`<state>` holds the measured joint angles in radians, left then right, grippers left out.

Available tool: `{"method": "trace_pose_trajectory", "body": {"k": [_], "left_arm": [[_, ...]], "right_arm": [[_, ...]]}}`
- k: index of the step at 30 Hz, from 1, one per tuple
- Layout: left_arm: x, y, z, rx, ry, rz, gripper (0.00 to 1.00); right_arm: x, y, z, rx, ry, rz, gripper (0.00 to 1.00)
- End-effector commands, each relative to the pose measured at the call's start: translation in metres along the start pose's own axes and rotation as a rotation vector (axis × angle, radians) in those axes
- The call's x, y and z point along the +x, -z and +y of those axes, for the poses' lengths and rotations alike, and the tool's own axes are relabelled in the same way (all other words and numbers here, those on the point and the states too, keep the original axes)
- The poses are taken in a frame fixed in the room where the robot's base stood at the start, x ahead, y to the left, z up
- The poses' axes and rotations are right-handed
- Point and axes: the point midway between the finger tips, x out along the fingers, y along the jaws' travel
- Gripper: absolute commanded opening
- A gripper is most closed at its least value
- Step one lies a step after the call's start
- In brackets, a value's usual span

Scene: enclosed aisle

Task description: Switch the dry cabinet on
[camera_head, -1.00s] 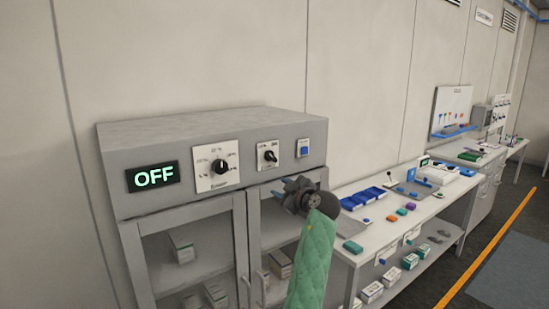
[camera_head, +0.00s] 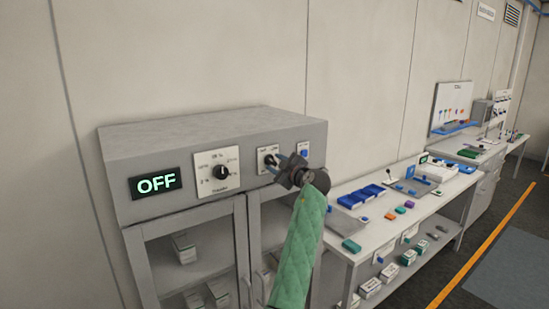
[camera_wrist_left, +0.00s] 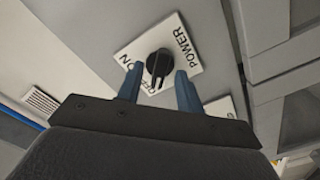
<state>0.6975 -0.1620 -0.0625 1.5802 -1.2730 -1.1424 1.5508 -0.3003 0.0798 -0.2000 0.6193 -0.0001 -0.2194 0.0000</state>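The grey dry cabinet (camera_head: 195,136) stands against the wall, and its display (camera_head: 155,184) reads OFF. A white plate marked POWER carries a black rotary knob (camera_wrist_left: 158,65). In the head view this power switch (camera_head: 268,152) is partly hidden by my left gripper (camera_head: 276,162). My left gripper in the wrist view (camera_wrist_left: 159,76) is open, its two blue-grey fingers apart with the knob between and just ahead of their tips. I cannot tell whether they touch it. My right gripper is not in view.
Glass doors (camera_head: 190,255) are below. A workbench (camera_head: 385,232) with blue trays and small boxes stands to the right.

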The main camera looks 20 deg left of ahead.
Motion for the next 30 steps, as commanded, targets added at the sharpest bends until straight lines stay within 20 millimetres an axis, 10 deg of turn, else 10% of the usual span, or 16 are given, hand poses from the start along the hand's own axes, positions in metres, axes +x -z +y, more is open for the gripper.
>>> {"method": "trace_pose_trajectory", "body": {"k": [15,21,30], "left_arm": [[0.0137,-0.0003,-0.0008,0.000,0.000,0.000,0.36],[0.0136,-0.0003,-0.0008,0.001,0.001,0.000,0.00],[0.0135,-0.0016,-0.0022,0.014,0.001,0.000,0.00]], "right_arm": [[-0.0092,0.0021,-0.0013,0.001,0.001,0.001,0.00],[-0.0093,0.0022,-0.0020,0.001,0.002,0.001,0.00],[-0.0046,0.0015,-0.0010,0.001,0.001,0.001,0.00]]}}
